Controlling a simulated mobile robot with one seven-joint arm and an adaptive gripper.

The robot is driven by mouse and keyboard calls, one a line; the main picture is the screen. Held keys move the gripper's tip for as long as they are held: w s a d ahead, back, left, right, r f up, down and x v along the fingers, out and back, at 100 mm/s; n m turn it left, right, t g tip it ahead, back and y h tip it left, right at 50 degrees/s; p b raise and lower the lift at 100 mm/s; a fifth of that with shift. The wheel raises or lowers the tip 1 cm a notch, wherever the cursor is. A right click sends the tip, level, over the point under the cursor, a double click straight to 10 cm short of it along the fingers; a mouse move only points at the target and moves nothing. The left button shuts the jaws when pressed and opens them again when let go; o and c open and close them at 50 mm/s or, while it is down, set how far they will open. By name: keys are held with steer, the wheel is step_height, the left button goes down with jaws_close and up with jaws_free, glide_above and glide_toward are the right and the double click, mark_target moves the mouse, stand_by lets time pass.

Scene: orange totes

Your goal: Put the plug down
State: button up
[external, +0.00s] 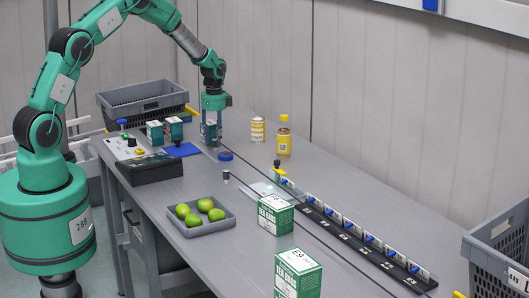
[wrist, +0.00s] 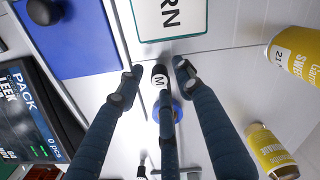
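A small black plug (wrist: 159,71) with a white "M" mark shows between the fingertips in the wrist view. I cannot tell whether it rests on the table. My gripper (wrist: 157,80) has its fingers spread around it, with visible gaps to the left and right fingers; the middle finger covers its lower side. In the external view, my gripper (external: 210,132) points down low over the far part of the table, and the plug cannot be made out there.
A blue round piece (external: 225,155) lies close by, with green-white boxes (external: 174,127) and a blue mat (external: 182,150) to the left. A yellow can (external: 257,131) and bottle (external: 284,138) stand right. A tray of limes (external: 198,232) is nearer the camera.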

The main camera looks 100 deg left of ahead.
step_height(320, 180, up, 11)
steer(key=p, duration=0.1)
steer(key=shift+f, duration=0.2)
stand_by(0.7)
stand_by(0.4)
